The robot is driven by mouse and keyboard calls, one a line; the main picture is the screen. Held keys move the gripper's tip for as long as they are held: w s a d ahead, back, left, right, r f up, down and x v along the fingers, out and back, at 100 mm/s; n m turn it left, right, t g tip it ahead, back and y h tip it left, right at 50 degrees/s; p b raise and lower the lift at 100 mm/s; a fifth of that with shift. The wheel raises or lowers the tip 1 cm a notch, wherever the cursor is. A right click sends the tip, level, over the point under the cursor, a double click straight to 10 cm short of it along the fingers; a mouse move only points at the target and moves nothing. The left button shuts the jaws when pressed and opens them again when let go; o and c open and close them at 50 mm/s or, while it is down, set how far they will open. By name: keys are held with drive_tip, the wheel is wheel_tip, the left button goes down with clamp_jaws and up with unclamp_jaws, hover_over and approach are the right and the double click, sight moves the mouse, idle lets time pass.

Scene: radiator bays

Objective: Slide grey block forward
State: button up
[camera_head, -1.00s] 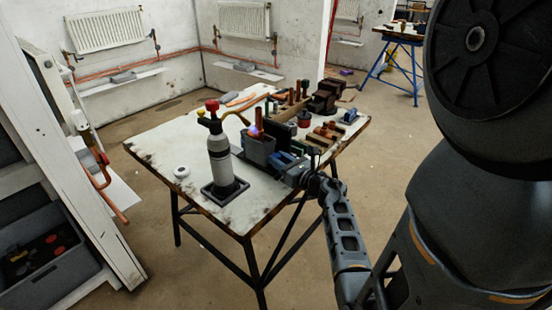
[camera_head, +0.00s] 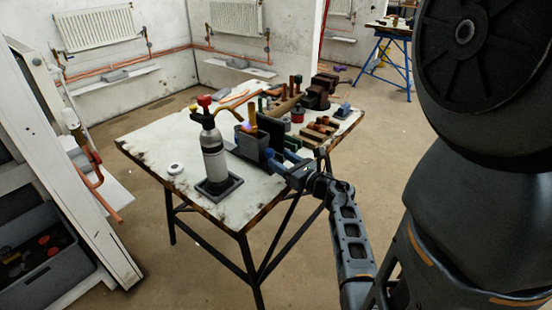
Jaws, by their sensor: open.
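A grey, box-shaped block (camera_head: 250,147) stands on the worktable (camera_head: 150,148), right of the gas torch bottle. A dark upright panel (camera_head: 271,132) stands close behind its right side. My gripper (camera_head: 284,164) is open, low over the table's front right part, just right of the grey block. Its fingers are small and partly lost against dark and blue items, so I cannot tell whether they touch the block. Nothing shows held between them.
The gas torch bottle (camera_head: 214,158) stands upright in a dark square base left of the block. A white disc (camera_head: 175,168) lies further left. Wooden pieces (camera_head: 318,129), a red can (camera_head: 298,115) and a dark vise (camera_head: 318,95) crowd the right side. The table's left part is mostly clear.

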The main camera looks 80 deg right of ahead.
drive_tip(key=shift+v, duration=1.95)
